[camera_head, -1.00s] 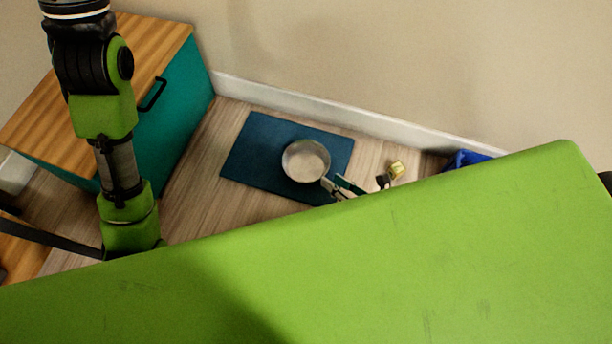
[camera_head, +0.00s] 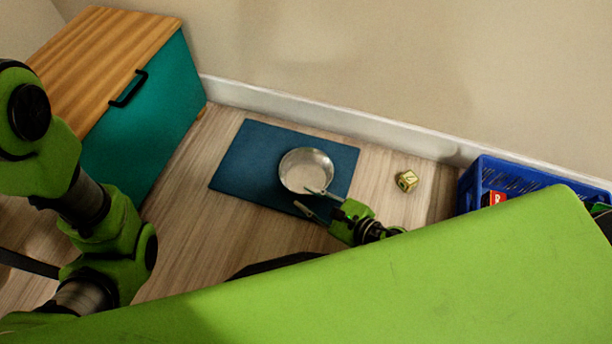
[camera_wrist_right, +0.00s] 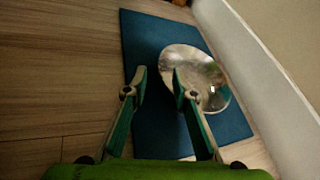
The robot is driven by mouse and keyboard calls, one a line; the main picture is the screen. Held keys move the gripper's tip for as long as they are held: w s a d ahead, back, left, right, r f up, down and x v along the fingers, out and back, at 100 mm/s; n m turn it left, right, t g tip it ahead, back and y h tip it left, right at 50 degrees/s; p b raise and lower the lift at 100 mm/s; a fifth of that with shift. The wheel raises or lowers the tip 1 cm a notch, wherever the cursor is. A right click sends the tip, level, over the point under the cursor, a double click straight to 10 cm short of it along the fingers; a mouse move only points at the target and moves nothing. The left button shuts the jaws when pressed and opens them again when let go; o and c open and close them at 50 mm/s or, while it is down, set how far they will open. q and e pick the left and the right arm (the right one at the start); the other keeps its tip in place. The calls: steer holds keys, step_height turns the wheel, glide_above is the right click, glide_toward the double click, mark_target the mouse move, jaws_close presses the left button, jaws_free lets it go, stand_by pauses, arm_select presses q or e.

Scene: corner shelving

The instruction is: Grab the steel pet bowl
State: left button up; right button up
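The steel pet bowl (camera_head: 306,168) is a round, shiny metal bowl standing upright on a dark blue mat (camera_head: 240,163) on the floor. My right gripper (camera_head: 309,199) is at the bowl's near edge, with its fingers spread. In the right wrist view the bowl (camera_wrist_right: 203,72) lies ahead and to the right, and the open right gripper (camera_wrist_right: 158,85) has its right fingertip overlapping the bowl's near-left rim. I cannot tell whether that finger touches the rim. Nothing is held. The left arm shows at the left, but its gripper is out of view.
A teal cabinet (camera_head: 160,110) with a wooden top stands at the left. A white baseboard (camera_head: 330,117) runs along the wall behind the mat. A small yellowish cube (camera_head: 406,181) and a blue crate (camera_head: 515,177) are to the right. The floor left of the mat is clear.

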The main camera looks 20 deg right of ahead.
steer(key=shift+x, duration=0.9)
steer(key=shift+f+b+x, duration=0.2)
steer(key=shift+b+x, duration=0.55)
steer(key=shift+x, duration=1.95)
steer(key=shift+d, duration=0.15)
jaws_close()
